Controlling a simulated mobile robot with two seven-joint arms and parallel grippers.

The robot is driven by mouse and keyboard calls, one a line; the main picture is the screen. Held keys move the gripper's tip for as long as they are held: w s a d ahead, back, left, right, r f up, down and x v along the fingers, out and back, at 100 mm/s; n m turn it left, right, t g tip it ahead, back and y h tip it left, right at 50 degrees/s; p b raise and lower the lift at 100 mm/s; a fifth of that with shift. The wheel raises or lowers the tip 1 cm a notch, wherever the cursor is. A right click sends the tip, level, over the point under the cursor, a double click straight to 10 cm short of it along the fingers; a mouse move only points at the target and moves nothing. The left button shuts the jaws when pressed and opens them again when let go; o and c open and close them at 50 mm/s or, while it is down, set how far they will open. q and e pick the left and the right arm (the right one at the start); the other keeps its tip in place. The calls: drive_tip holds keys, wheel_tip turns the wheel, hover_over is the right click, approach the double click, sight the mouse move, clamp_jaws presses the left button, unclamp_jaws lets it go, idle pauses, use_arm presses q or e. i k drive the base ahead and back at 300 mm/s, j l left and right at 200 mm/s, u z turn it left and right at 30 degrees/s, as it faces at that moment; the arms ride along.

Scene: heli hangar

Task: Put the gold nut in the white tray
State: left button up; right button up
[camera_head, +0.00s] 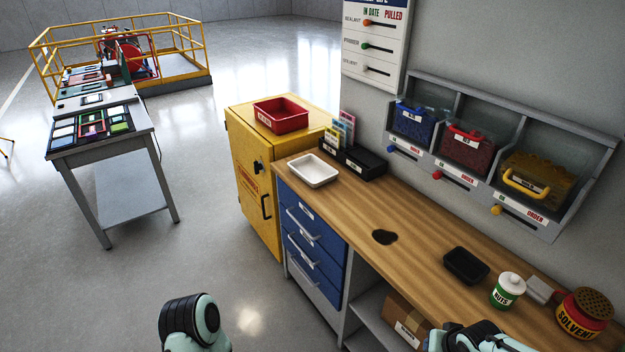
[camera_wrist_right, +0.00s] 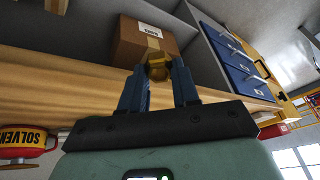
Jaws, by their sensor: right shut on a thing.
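The gold nut (camera_wrist_right: 158,68) is between the blue fingertips of my right gripper (camera_wrist_right: 157,73) in the right wrist view, and the gripper is shut on it. In the head view only part of my right arm shows at the bottom right edge, and the nut cannot be seen there. The white tray (camera_head: 314,170) sits empty at the far left end of the wooden workbench. My left arm shows at the bottom of the head view, but its gripper is out of view.
The workbench (camera_head: 420,225) also bears a black tray (camera_head: 466,266), a green-labelled nuts jar (camera_head: 507,291), a red solvent can (camera_head: 584,316), a dark stain (camera_head: 384,237) and a black box (camera_head: 366,162). A cardboard box (camera_head: 405,318) stands on the shelf below. Bins (camera_head: 465,151) hang above the bench.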

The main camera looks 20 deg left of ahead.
sight(312, 173)
drive_tip(key=i+j, duration=0.25)
drive_tip(key=j, duration=0.15)
drive_tip(key=i+j, duration=0.2)
drive_tip(key=j, duration=0.2)
drive_tip(key=i+j+z, duration=0.1)
drive_tip(key=i+j, duration=0.15)
drive_tip(key=j, duration=0.15)
drive_tip(key=i+j, duration=0.2)
drive_tip(key=j, duration=0.2)
drive_tip(key=i+j, duration=0.25)
drive_tip(key=j, duration=0.15)
drive_tip(key=i+j+z, duration=0.1)
drive_tip(key=j, duration=0.35)
drive_tip(key=i+j, duration=0.5)
drive_tip(key=j, duration=0.35)
drive_tip(key=z, duration=0.05)
